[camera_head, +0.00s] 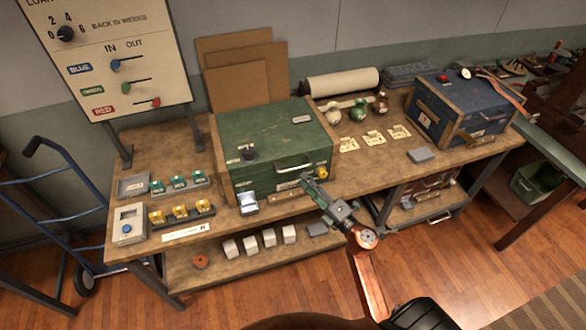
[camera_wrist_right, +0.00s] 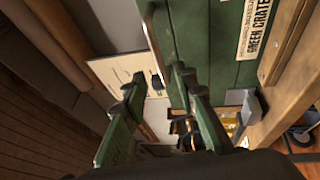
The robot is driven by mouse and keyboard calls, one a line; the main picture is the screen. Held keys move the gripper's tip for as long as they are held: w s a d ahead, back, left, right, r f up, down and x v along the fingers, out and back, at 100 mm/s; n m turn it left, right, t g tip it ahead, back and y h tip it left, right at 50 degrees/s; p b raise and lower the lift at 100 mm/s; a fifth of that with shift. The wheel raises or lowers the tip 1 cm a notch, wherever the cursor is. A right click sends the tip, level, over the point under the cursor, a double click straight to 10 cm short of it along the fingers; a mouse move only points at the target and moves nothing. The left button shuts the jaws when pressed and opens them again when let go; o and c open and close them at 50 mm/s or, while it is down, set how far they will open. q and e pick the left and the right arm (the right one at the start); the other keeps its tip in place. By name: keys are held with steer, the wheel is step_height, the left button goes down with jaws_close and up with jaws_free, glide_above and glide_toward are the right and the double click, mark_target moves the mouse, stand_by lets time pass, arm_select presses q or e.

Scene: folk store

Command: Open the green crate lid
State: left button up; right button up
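The green crate (camera_head: 258,145) stands on the workbench, and its lid (camera_head: 265,125) lies shut on top. A pale handle (camera_head: 294,168) is on its front, with a yellow part (camera_head: 321,173) near the front right corner. My right gripper (camera_head: 311,186) is just in front of the crate's front face, near the handle. In the right wrist view its two fingers (camera_wrist_right: 157,80) are apart with nothing held between them, beside the green crate wall (camera_wrist_right: 205,35) and its "GREEN CRATE" label (camera_wrist_right: 258,28). Whether a finger touches the crate cannot be told. My left gripper is not in view.
A blue crate (camera_head: 462,105) stands at the right of the bench (camera_head: 380,165). A small grey-white box (camera_head: 249,203) sits before the green crate's left front. Yellow items (camera_head: 180,212) and green items (camera_head: 178,182) lie left. A sign board (camera_head: 110,55) stands behind.

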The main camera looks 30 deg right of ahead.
mark_target(292, 168)
steer(key=x, duration=0.7)
steer(key=shift+w, duration=0.2)
steer(key=shift+c, duration=0.7)
jaws_close()
